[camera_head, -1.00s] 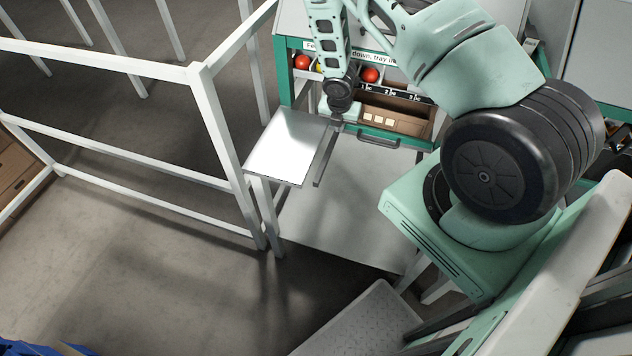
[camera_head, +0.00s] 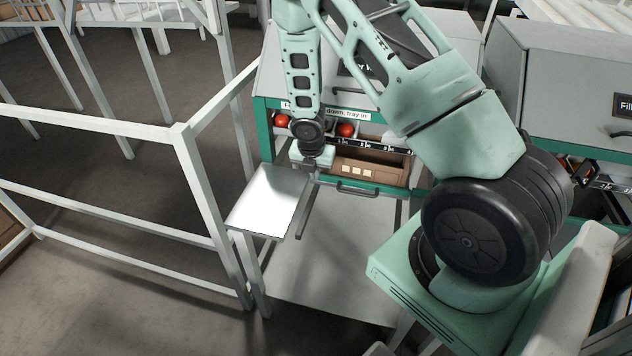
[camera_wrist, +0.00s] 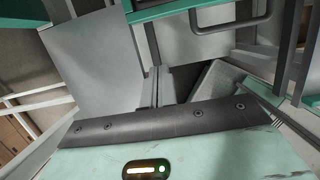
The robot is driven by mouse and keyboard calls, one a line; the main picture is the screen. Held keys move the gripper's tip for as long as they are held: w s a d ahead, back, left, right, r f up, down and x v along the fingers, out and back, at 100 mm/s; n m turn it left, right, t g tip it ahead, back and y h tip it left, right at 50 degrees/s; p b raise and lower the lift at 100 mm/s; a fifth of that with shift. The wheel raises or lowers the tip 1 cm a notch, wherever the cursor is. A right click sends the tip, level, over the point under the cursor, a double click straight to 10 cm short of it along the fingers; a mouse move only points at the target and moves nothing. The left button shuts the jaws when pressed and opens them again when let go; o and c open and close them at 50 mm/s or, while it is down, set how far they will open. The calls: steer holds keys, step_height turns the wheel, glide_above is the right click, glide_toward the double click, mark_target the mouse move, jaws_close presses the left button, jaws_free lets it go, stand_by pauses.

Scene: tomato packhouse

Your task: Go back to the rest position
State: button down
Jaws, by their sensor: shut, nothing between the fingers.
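My gripper (camera_head: 312,168) hangs at the end of my mint arm in the head view, beside the front of the grey and green station (camera_head: 262,130). It is above the back right corner of a pale side plate (camera_head: 268,205) and left of the drawer handle (camera_head: 358,188). The fingers are small and partly hidden there, and they look shut and empty. In the wrist view the mint hand and its dark edge fill the bottom, and no held object shows.
The station's open front shows red tomatoes (camera_head: 346,130) and a brown tray (camera_head: 377,172). A white rail frame (camera_head: 120,126) stands at left. Another grey cabinet (camera_head: 560,90) stands at right. Bare floor (camera_head: 120,290) lies at lower left.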

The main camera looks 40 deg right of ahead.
steer(key=shift+v, duration=1.05)
steer(key=shift+a, duration=0.1)
steer(key=s+a+r+m+y, duration=0.1)
steer(key=s+a+r+m, duration=0.35)
steer(key=a+r, duration=0.5)
steer(key=s+a+r+m+y, duration=0.1)
steer(key=s+a+r+m, duration=0.35)
steer(key=a, duration=0.75)
steer(key=s+a+r+m, duration=0.4)
steer(key=s+r, duration=0.1)
steer(key=s, duration=0.3)
steer(key=s+a+r+m+g+y, duration=0.1)
steer(key=s+a+r+m, duration=0.3)
steer(key=s, duration=0.5)
steer(key=shift+s+a+r+g, duration=0.3)
steer(key=shift+a+r, duration=0.1)
steer(key=shift+a, duration=0.15)
